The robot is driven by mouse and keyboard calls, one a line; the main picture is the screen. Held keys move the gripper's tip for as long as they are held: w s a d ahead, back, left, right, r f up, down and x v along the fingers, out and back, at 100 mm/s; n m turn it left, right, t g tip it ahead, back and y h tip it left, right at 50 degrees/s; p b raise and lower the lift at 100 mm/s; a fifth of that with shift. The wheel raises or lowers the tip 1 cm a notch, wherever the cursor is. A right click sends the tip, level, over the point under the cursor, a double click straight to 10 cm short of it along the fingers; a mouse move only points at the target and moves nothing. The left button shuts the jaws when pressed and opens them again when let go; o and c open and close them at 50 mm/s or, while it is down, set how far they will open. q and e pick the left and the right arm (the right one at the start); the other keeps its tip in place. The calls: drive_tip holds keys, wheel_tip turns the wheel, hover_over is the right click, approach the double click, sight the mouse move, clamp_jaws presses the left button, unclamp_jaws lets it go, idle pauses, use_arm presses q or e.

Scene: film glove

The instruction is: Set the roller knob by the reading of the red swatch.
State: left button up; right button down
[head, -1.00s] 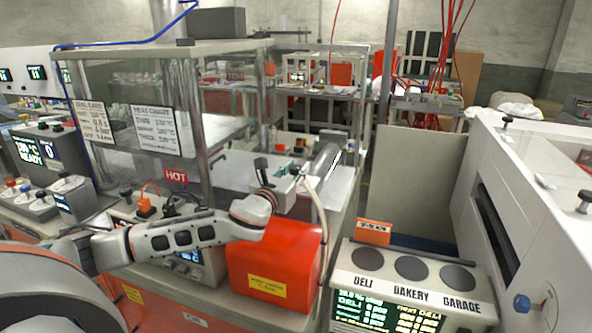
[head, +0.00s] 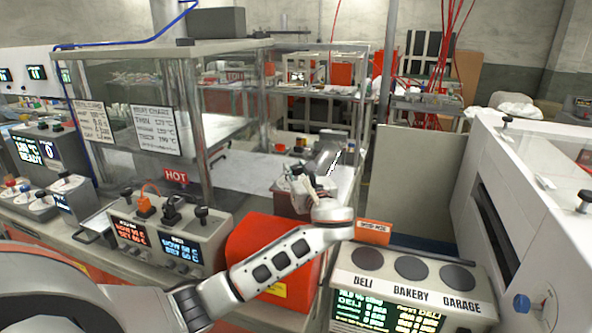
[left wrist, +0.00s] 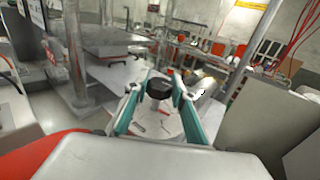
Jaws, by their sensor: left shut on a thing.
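My left gripper (head: 302,192) is beside the metal roller (head: 325,163) on the bench behind the red box. In the left wrist view its two teal fingers (left wrist: 159,92) close on either side of a dark round knob (left wrist: 159,90). A pale round plate with a small red mark (left wrist: 166,125) shows below the knob. In the head view my gripper and wrist hide the knob. I cannot pick out a red swatch for certain in either view. My right gripper is not in view.
A red box (head: 257,240) stands under my left arm. A twin-display controller (head: 165,245) with lit readings is left of it. Two printed charts (head: 156,130) hang on the glass enclosure. A labelled panel (head: 408,283) reads deli, bakery, garage. A white machine (head: 540,180) stands at right.

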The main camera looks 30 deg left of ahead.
use_arm(q)
drive_tip(key=shift+n+g+y, duration=1.3)
drive_tip(key=shift+n+g, duration=0.3)
drive_tip(key=shift+g, duration=0.9)
drive_tip(key=o, duration=1.1)
drive_tip(key=v, duration=1.2)
drive_tip(key=shift+f, duration=0.1)
